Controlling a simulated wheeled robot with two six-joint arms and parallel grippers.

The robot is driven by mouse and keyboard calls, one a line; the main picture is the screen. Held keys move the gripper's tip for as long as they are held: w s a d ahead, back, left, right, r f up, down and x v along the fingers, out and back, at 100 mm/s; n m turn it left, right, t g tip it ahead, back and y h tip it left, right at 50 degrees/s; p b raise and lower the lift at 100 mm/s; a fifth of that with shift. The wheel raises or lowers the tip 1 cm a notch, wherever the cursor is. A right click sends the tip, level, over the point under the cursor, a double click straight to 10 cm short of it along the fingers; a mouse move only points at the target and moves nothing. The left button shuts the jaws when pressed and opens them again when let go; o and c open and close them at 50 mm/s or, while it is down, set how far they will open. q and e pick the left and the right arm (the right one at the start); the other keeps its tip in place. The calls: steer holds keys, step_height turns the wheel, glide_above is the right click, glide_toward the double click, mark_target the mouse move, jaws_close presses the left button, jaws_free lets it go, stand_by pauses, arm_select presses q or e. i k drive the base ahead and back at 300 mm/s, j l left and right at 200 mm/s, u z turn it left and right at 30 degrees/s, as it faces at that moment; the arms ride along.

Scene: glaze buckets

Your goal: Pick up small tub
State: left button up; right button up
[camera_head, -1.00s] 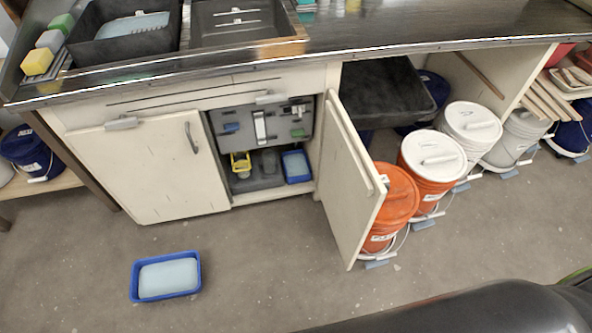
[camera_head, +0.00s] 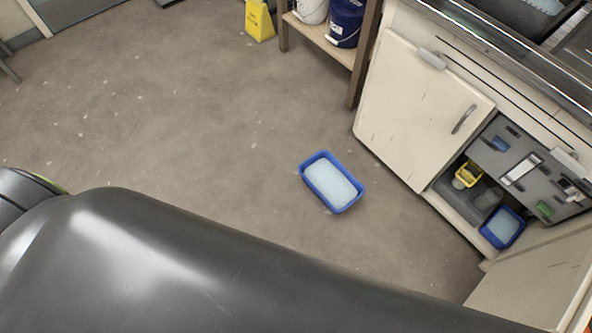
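A small blue tub (camera_head: 306,171) with pale blue-white content lies upright on the bare floor, near the middle of the view. A second blue tub (camera_head: 501,228), also with pale content, sits inside the open cabinet at the right. A large dark part of my own arm crosses the lower left and bottom of the view. Neither of my grippers shows, and nothing is seen touching either tub.
The white cabinet (camera_head: 413,110) stands at right, its open door (camera_head: 535,290) reaching out at lower right. A yellow container (camera_head: 467,174) sits inside. A shelf (camera_head: 325,36) with buckets and a yellow floor sign (camera_head: 259,20) stand at the top. Left floor is clear.

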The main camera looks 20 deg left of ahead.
mark_target(504, 224)
steer(key=u, duration=0.2)
steer(key=z, duration=1.65)
